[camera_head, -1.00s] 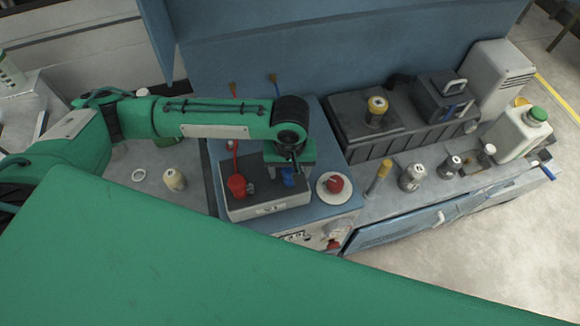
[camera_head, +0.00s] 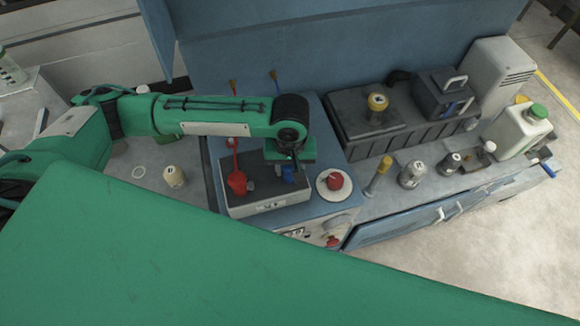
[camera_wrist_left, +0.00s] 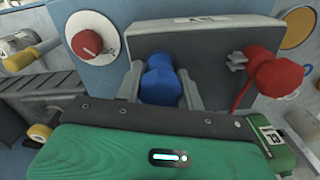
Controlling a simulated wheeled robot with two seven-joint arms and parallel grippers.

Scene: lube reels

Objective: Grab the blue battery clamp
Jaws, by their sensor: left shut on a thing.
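The blue battery clamp (camera_head: 288,174) is at the right part of the top of a grey battery box (camera_head: 262,206). In the left wrist view the blue clamp (camera_wrist_left: 160,82) stands between the two fingers of my left gripper (camera_wrist_left: 162,88). The fingers are shut on it, one on each side. In the head view my left gripper (camera_head: 289,168) is above the box and partly hides the clamp. A red clamp (camera_head: 238,182) is on the same box, left of the blue one; it also shows in the left wrist view (camera_wrist_left: 272,76). My right gripper is not in view.
A red knob on a white disc (camera_head: 334,182) is just right of the box. A cream container (camera_head: 175,177) stands to the left. Bottles (camera_head: 412,175) and a black case (camera_head: 376,136) stand to the right. A blue panel (camera_head: 330,55) rises behind.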

